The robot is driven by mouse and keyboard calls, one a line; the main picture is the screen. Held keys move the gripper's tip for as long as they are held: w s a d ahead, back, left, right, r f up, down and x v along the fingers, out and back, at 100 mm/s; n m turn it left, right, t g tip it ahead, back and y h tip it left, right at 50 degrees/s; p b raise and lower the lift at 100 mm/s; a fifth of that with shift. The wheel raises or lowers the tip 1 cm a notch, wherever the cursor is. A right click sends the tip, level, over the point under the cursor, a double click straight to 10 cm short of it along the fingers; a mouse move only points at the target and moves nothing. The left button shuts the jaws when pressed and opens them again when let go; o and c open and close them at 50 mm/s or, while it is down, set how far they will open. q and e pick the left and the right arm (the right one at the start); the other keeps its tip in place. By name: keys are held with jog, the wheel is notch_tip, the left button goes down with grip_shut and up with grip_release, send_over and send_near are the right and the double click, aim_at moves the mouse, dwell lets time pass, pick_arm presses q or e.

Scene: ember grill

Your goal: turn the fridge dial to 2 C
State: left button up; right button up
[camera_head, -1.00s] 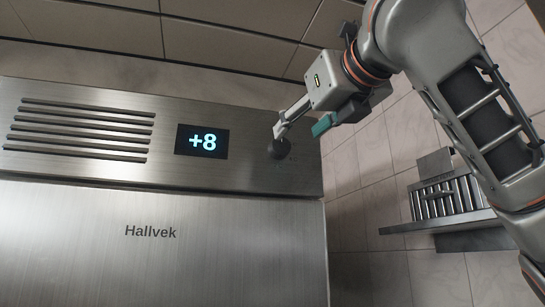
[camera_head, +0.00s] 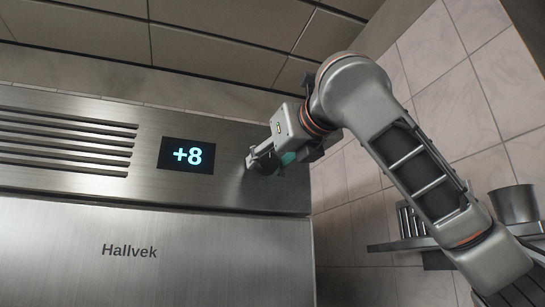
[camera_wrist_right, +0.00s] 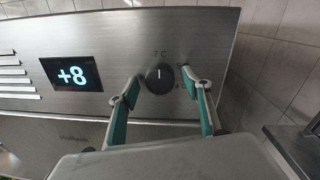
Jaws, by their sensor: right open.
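The fridge (camera_head: 205,240) is brushed metal, and its lit display (camera_head: 187,155) reads +8. The display also shows in the right wrist view (camera_wrist_right: 72,73). The black round dial (camera_wrist_right: 160,78) sits right of the display, with a white pointer line near upright and small printed marks around it. My right gripper (camera_head: 262,165) is at the dial in the head view and partly hides it. In the right wrist view the gripper (camera_wrist_right: 160,88) is open, its teal-padded fingers on either side of the dial. I cannot tell whether they touch it. My left gripper is not in view.
Vent slots (camera_head: 65,140) are left of the display. A wall shelf (camera_head: 405,243) with a metal pot (camera_head: 515,204) is at the right, behind my right arm. The tiled wall meets the fridge's right side.

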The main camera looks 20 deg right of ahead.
jog(key=c, duration=1.1)
jog(key=shift+c, duration=0.2)
